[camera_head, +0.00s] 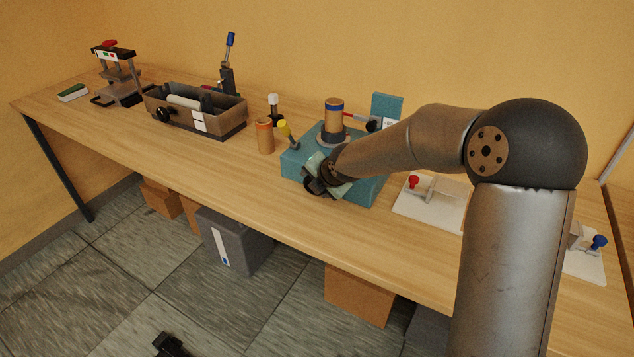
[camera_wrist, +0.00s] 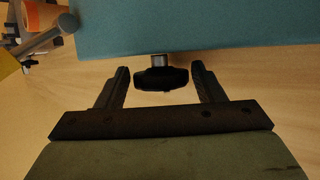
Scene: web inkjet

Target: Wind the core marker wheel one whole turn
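A black knob-like wheel (camera_wrist: 162,79) sticks out from that face on a short metal shaft. My gripper (camera_wrist: 160,70) is open, with one finger on each side of the wheel and a visible gap to both. In the head view my gripper (camera_head: 318,180) is at the machine's front; the wheel cannot be made out there.
A yellow-tipped lever (camera_head: 287,132) and an orange roll (camera_head: 265,136) stand just left of the machine. A brown box with a black knob (camera_head: 222,125) is further left. White plates with a red knob (camera_head: 413,182) and blue knob (camera_head: 598,242) are right. The bench front is clear.

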